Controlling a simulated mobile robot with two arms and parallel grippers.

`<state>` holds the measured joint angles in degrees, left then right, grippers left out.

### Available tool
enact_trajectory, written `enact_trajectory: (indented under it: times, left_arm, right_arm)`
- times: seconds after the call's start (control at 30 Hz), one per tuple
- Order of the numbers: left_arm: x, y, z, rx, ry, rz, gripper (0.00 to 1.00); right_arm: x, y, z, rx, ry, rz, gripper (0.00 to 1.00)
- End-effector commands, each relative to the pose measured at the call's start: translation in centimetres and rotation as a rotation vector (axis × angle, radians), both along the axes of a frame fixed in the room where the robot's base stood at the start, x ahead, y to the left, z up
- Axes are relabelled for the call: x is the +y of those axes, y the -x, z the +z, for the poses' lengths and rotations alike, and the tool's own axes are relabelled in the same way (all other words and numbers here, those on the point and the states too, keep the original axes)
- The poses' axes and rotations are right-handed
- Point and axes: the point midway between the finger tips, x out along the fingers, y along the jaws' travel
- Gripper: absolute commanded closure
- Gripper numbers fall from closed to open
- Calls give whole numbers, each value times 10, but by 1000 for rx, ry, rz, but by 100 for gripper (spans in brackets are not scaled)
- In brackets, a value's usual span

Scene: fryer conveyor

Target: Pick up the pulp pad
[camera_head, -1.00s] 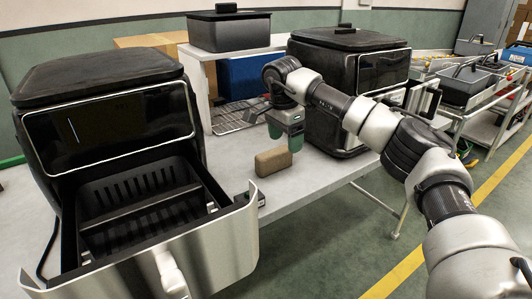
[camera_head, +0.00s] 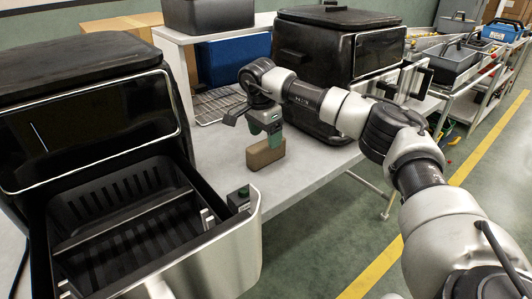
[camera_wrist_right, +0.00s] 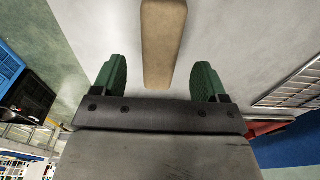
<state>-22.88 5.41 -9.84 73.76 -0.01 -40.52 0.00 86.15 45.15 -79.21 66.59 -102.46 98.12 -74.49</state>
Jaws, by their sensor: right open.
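The pulp pad (camera_head: 265,155) is a brown block standing on the grey table between the two fryers. My right gripper (camera_head: 268,135) points down at the pad, with its green fingers close to the pad's top in the head view. In the right wrist view, the open fingers of my right gripper (camera_wrist_right: 159,82) are apart, and the pad (camera_wrist_right: 163,40) lies lengthwise in line with the gap between them. The pad is not gripped. Contact between fingers and pad cannot be told. My left gripper is not in view.
A black fryer with its drawer (camera_head: 225,250) pulled out stands at the left. Another black fryer (camera_head: 335,70) stands behind my right arm. A wire rack (camera_head: 215,105) and a blue box (camera_head: 235,60) are at the back. The grey table (camera_head: 215,150) is clear around the pad.

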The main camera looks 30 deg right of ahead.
Motion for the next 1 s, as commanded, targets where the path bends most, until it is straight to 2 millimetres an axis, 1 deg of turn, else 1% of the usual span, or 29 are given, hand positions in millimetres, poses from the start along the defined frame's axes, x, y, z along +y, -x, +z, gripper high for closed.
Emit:
enact_trajectory:
  times: [0.03,0.2,0.3,0.47,0.8,0.83,1.0]
  left_arm:
    - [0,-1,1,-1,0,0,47]
    - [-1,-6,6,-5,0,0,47]
    - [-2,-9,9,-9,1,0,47]
    - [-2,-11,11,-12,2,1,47]
    - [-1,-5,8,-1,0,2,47]
    - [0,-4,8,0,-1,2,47]
    - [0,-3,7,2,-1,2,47]
  right_arm:
    - [-1,1,-10,5,1,-2,27]
    - [-4,0,-35,4,0,0,27]
    - [-4,0,-39,2,0,0,27]
    - [-4,0,-38,2,0,0,27]
    - [-4,0,-38,2,0,-1,79]
    - [-4,0,-38,1,0,0,81]
    - [-4,0,-38,1,0,0,81]
